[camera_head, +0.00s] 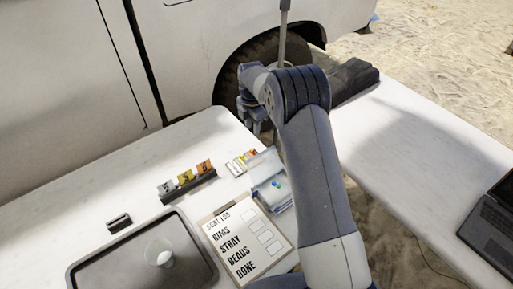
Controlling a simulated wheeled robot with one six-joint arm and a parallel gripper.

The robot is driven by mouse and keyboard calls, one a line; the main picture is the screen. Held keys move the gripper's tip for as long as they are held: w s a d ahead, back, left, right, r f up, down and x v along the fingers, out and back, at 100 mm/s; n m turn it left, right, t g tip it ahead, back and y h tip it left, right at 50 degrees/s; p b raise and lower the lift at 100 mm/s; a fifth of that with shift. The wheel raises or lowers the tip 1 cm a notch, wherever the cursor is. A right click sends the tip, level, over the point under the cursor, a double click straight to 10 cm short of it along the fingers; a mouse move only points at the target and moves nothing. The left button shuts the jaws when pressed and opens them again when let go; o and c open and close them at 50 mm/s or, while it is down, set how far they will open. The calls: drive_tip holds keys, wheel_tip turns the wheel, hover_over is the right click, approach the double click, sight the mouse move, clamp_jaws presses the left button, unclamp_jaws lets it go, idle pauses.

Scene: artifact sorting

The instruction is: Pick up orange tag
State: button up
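An orange tag (204,167) stands upright at the right end of a dark tag holder (201,188) on the white table. A yellow tag (185,177) and a pale grey tag (166,187) stand to its left in the same holder. My gripper (256,127) is at the table's far right edge, to the right of and beyond the holder, apart from the orange tag. It is small and dark, partly hidden by my wrist, and its fingers are not clear.
A small card with orange and yellow pieces (243,158) lies right of the holder. A clear bag with beads (270,192), a clipboard (240,245) and a dark tray (90,275) with a cup (159,252) are nearer. A white vehicle (60,90) stands behind the table.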

hover_over(253, 149)
wheel_tip(253, 149, down, 5)
drive_tip(key=shift+w+f+p, duration=0.1)
drive_tip(key=shift+w+p, duration=0.05)
drive_tip(key=shift+p, duration=0.3)
drive_tip(key=shift+f+p, duration=0.95)
drive_tip(key=shift+f, duration=1.85)
drive_tip(key=shift+c, duration=0.4)
clamp_jaws()
